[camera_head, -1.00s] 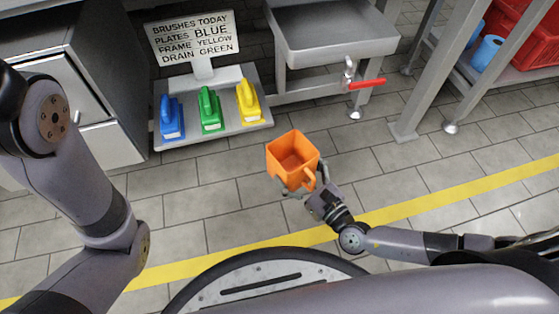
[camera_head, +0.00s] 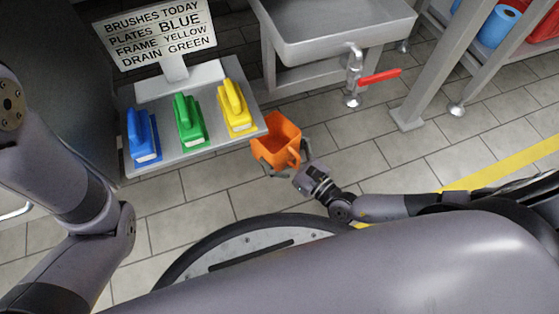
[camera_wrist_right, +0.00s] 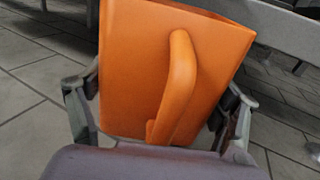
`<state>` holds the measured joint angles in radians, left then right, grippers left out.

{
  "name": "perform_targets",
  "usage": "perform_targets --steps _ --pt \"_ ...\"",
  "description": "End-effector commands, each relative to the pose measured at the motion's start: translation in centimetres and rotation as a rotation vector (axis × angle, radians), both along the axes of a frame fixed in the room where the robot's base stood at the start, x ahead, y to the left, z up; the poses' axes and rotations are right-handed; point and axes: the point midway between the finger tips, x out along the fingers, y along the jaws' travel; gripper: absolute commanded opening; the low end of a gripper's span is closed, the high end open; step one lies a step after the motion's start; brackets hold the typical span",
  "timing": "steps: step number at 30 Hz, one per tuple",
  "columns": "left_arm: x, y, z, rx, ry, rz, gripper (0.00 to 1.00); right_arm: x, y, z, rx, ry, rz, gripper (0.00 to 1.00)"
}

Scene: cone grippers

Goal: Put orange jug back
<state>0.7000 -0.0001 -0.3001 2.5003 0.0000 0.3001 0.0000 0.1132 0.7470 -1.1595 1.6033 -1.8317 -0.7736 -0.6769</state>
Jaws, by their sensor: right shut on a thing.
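The orange jug (camera_head: 272,150) is an open-topped square container with a handle. It is held in front of my right gripper (camera_head: 286,172), near the right end of the grey brush shelf, over the tiled floor. In the right wrist view the jug (camera_wrist_right: 140,75) fills the middle, with its handle toward the camera. The fingers of the right gripper (camera_wrist_right: 158,118) are shut on the jug, one on each side. The jug looks upright in the head view. My left arm shows at the left of the head view, but its gripper is out of view.
A grey shelf (camera_head: 163,162) holds a blue brush (camera_head: 142,137), a green brush (camera_head: 189,120) and a yellow brush (camera_head: 237,109), with a sign (camera_head: 158,32) behind. A sink (camera_head: 335,40) with a red-handled tap (camera_head: 378,76) stands behind. Blue rolls (camera_head: 499,25) lie at upper right.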

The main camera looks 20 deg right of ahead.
Motion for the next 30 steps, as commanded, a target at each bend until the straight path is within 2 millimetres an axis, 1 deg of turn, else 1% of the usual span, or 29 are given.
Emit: perform_targets --steps 1,5,9,11,23,24,30 --pt "0.0 0.0 -1.1 0.000 0.000 0.000 0.40 0.1 0.0 -1.1 0.000 -0.003 -0.001 0.47" --pt "0.0 0.0 -1.7 0.000 0.000 0.000 0.40 0.1 0.0 -1.9 0.002 -0.004 -0.001 0.47" --pt "0.0 0.0 -3.4 0.000 0.000 0.000 0.40 0.1 0.0 -4.0 0.001 -0.003 -0.001 0.47" --pt "0.0 0.0 -4.0 0.000 -0.001 0.000 0.40 0.1 0.0 -4.7 0.002 -0.004 -0.001 0.47" --pt "0.0 0.0 -3.9 0.001 -0.001 0.000 0.40 0.1 0.0 -4.9 0.000 -0.003 -0.001 0.47" --pt "0.0 0.0 -3.9 0.001 -0.001 0.000 0.40 0.1 0.0 -5.1 -0.001 -0.003 -0.001 0.83" --pt "0.0 0.0 -3.9 0.001 -0.001 0.000 0.40 0.1 0.0 -5.0 0.000 -0.002 -0.001 0.97"
